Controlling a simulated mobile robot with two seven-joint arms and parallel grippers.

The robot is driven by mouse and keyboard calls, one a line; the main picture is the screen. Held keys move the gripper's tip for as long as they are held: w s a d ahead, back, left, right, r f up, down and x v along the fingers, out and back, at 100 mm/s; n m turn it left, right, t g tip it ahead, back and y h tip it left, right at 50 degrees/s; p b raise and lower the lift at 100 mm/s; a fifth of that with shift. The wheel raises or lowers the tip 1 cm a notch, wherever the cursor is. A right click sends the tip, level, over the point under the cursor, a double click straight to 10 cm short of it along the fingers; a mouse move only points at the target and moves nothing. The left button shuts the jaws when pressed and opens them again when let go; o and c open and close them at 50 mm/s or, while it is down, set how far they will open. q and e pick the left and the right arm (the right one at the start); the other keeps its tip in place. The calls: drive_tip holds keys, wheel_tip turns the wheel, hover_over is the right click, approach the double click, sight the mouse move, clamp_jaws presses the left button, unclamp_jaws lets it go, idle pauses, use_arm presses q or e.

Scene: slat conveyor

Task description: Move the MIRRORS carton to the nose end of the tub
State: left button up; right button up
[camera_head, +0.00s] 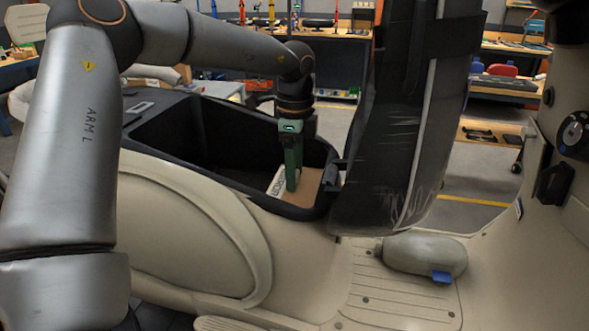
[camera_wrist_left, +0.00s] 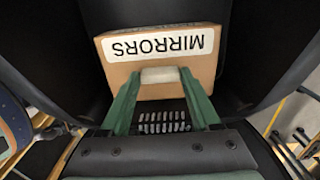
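The MIRRORS carton (camera_head: 312,185) is a brown box with a white label, inside the black tub (camera_head: 170,108) at its right end, by the raised seat. In the left wrist view the carton (camera_wrist_left: 207,72) shows its label upside down. My left gripper (camera_head: 292,184) reaches down into the tub at the carton. In the wrist view its green fingers (camera_wrist_left: 160,76) close on a pale block at the carton's near edge. I cannot tell whether the carton rests on the tub floor. My right gripper is not in view.
The raised black seat (camera_head: 395,130) stands upright just right of the tub. A beige body panel (camera_head: 185,220) runs along the tub's near side. A grey-green pouch (camera_head: 424,255) lies on the slatted footboard (camera_head: 375,290). The tub's left part looks empty and dark.

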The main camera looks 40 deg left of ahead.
use_arm(q)
drive_tip(key=o, duration=0.5)
wheel_tip(320, 180, up, 3)
drive_tip(key=shift+r, duration=0.1)
wheel_tip(320, 180, up, 9)
drive_tip(key=shift+r+p, duration=0.2)
drive_tip(key=shift+p, duration=0.4)
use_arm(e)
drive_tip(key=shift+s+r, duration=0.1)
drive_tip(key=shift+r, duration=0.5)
